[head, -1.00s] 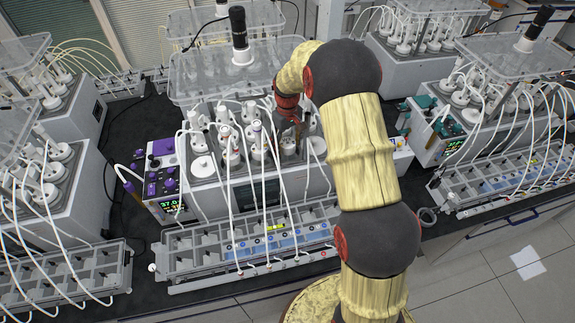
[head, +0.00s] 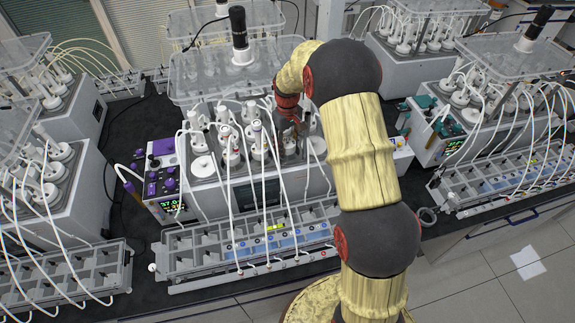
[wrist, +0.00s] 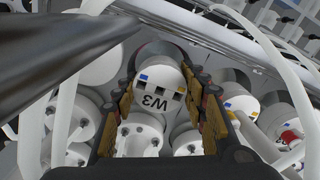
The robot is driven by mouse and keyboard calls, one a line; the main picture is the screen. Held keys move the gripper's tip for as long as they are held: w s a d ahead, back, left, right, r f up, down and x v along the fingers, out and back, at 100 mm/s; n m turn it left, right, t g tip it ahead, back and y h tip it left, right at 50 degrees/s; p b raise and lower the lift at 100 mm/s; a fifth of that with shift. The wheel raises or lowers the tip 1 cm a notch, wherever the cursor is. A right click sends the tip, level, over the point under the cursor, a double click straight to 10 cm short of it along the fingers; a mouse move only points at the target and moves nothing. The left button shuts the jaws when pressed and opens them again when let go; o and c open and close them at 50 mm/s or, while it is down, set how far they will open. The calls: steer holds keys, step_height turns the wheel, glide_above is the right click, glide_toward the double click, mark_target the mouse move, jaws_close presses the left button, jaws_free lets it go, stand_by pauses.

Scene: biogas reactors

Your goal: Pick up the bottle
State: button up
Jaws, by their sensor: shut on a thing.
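The bottle (wrist: 158,78) shows in the wrist view as a white round top marked W3, with blue, yellow and dark squares. My gripper (wrist: 163,95) has its brown-padded fingers on both sides of it and is shut on it. In the head view my gripper (head: 297,128) reaches down at the right part of the middle reactor's bottle block. There the bottle is largely hidden by my fingers and the tubes, and I cannot tell how high it stands.
White-capped bottles (head: 232,158) with tubes crowd the block beside my gripper. A clear cover plate (head: 205,75) with a black motor (head: 239,30) is just behind. Loose white tubes hang in front, above a rack (head: 185,262).

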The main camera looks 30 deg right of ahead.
steer(key=shift+r, duration=0.15)
jaws_close()
steer(key=shift+w+r, duration=0.1)
steer(key=shift+r, duration=0.2)
step_height(320, 180, up, 17)
steer(key=b, duration=0.2)
steer(key=s+a+b, duration=0.2)
steer(key=s+a, duration=1)
steer(key=s, duration=0.1)
steer(key=shift+a, duration=0.25)
steer(key=shift+r, duration=0.25)
step_height(320, 180, up, 17)
steer(key=p, duration=1.1)
steer(key=shift+p, duration=0.4)
stand_by(1.2)
steer(key=shift+s+f, duration=0.15)
steer(key=shift+f, duration=0.05)
